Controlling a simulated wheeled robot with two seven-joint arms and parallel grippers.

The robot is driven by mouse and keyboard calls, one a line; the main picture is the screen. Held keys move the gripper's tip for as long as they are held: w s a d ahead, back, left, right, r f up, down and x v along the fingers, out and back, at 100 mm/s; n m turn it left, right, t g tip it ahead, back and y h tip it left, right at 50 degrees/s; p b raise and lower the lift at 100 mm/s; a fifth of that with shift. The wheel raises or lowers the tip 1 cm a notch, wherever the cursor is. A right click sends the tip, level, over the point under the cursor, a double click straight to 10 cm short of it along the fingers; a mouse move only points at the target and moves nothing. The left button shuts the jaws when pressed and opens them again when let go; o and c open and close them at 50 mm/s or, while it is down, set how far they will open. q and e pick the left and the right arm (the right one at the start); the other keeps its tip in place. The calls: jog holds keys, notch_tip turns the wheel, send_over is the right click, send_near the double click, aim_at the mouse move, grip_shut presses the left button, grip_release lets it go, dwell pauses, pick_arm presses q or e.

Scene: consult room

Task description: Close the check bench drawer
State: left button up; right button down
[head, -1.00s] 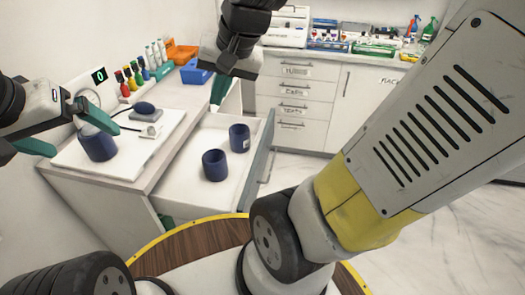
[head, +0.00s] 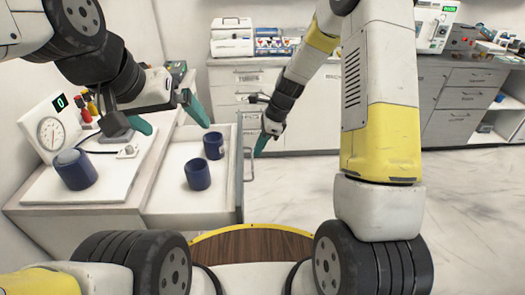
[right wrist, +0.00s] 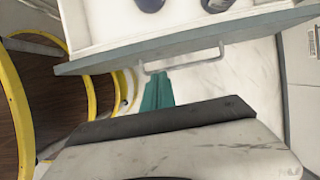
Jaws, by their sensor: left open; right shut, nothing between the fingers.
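The check bench drawer (head: 181,199) is pulled out to the right of the bench (head: 85,218), with two dark blue cups (head: 197,174) inside it. Its grey front with a bar handle (head: 250,165) faces right. My right gripper (head: 262,143) is shut and empty, just outside the drawer front near the handle. In the right wrist view its green fingertips (right wrist: 158,90) point at the handle (right wrist: 183,57); I cannot tell whether they touch it. My left gripper (head: 172,113) is open and empty above the bench and the drawer's inner side.
On the bench stand a white board (head: 105,170) with a dial gauge (head: 50,133) and another blue cup (head: 74,169). Cabinets (head: 235,100) line the back wall. The marble floor (head: 295,185) right of the drawer is clear.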

jog(key=x, duration=1)
jog(key=shift+a, duration=0.1)
send_over(174, 186)
jog(key=d, duration=0.1)
jog(key=shift+d, duration=0.15)
jog(key=shift+a+r, duration=0.1)
jog(key=shift+a, duration=0.5)
